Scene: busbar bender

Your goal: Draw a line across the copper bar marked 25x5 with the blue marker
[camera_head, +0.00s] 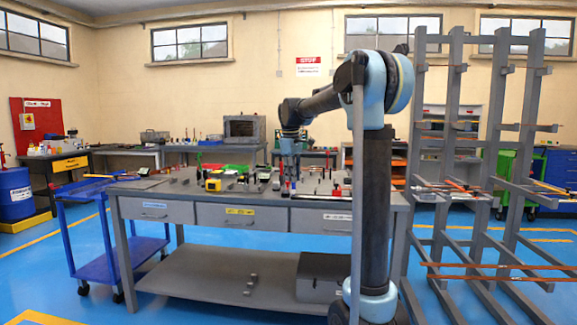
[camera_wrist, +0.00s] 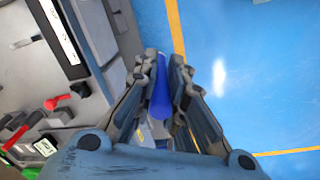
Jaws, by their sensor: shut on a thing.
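My gripper (camera_wrist: 164,62) is shut on the blue marker (camera_wrist: 160,98), which shows as a blue cylinder between the fingers in the wrist view. In the head view my gripper (camera_head: 289,160) points down over the front part of the grey workbench (camera_head: 240,212). In the wrist view the marker is near the bench's edge, with blue floor to its right. Its tip cannot be made out. Copper-coloured bars (camera_head: 490,266) lie on the rack at the right in the head view. No 25x5 marking is readable, so I cannot tell which bar carries it.
Small tools and a yellow item (camera_head: 213,182) crowd the bench top. A red-handled tool (camera_wrist: 58,103) lies on the bench in the wrist view. A blue cart (camera_head: 98,235) stands left of the bench. The tall grey rack (camera_head: 453,120) stands to the right. Floor in front is clear.

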